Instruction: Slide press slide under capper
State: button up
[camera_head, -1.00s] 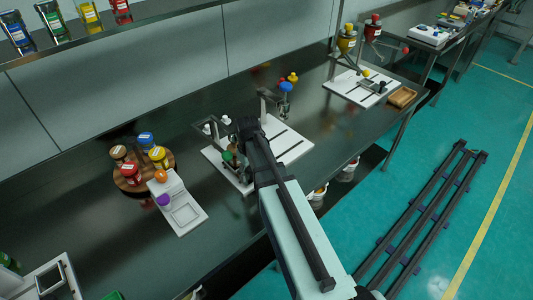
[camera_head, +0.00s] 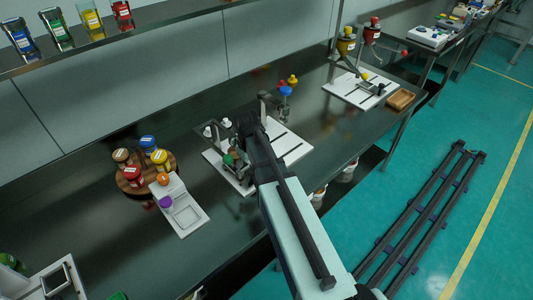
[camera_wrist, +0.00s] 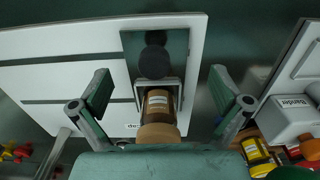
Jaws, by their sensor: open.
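In the wrist view a metal slide holder (camera_wrist: 138,88) cradles a jar with a brown body and white label (camera_wrist: 158,102). A round black knob or press head (camera_wrist: 154,62) shows just beyond it, in front of a dark plate; I cannot tell the gap between them. My gripper (camera_wrist: 161,92) is open, one finger on each side of the holder and apart from it. In the head view the capper's white board (camera_head: 292,146) carries dark slots, and my gripper (camera_head: 234,165) is over its left part, with the slide mostly hidden by my arm.
In the head view a round wooden tray (camera_head: 130,186) with several lidded jars and a white scale-like device (camera_head: 186,216) stand left of the board. Another white station (camera_head: 345,88) is farther back.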

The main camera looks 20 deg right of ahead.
jog(key=shift+r+p, duration=1.6)
jog(key=shift+r, duration=1.05)
